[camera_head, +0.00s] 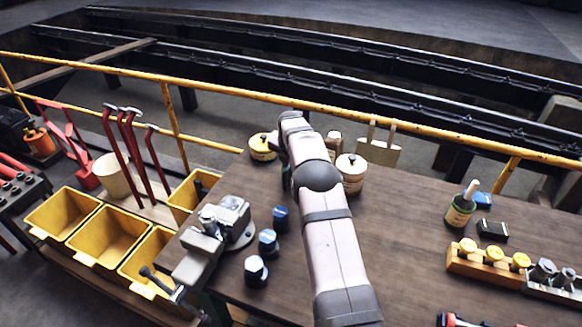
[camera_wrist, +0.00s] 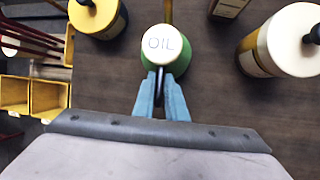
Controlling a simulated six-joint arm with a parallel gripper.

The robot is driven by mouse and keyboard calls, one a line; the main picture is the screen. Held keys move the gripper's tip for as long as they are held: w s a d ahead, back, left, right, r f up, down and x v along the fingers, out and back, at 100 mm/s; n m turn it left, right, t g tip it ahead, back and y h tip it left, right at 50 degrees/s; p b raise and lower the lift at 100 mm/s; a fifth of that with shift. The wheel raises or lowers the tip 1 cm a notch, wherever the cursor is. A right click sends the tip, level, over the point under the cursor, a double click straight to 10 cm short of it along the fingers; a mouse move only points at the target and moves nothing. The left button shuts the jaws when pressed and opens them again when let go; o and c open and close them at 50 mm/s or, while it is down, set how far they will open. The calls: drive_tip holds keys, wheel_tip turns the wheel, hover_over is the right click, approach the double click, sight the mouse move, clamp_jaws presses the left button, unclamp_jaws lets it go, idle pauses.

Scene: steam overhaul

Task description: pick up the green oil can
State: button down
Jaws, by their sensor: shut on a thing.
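The green oil can (camera_wrist: 180,62) has a white top marked OIL and stands upright in the wrist view, just beyond my fingers. My gripper (camera_wrist: 161,84) is shut on its dark handle, with one blue finger on each side. The lower part of the can is hidden by its top and my fingers. In the head view my arm covers most of the can and the gripper; only a sliver of green shows beside the arm. I cannot tell whether the can touches the bench.
A yellow can (camera_head: 263,147) stands left of my gripper and a cream-topped can (camera_head: 351,173) stands right. A vise (camera_head: 228,222) and several dark blue-topped pieces (camera_head: 268,242) are on the near left of the bench. The bench middle right (camera_head: 400,225) is clear. A yellow rail (camera_head: 400,130) runs behind.

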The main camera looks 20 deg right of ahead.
wheel_tip(320, 180, up, 10)
drive_tip(key=b, duration=0.1)
drive_tip(key=shift+b, duration=0.3)
drive_tip(key=shift+a, duration=0.15)
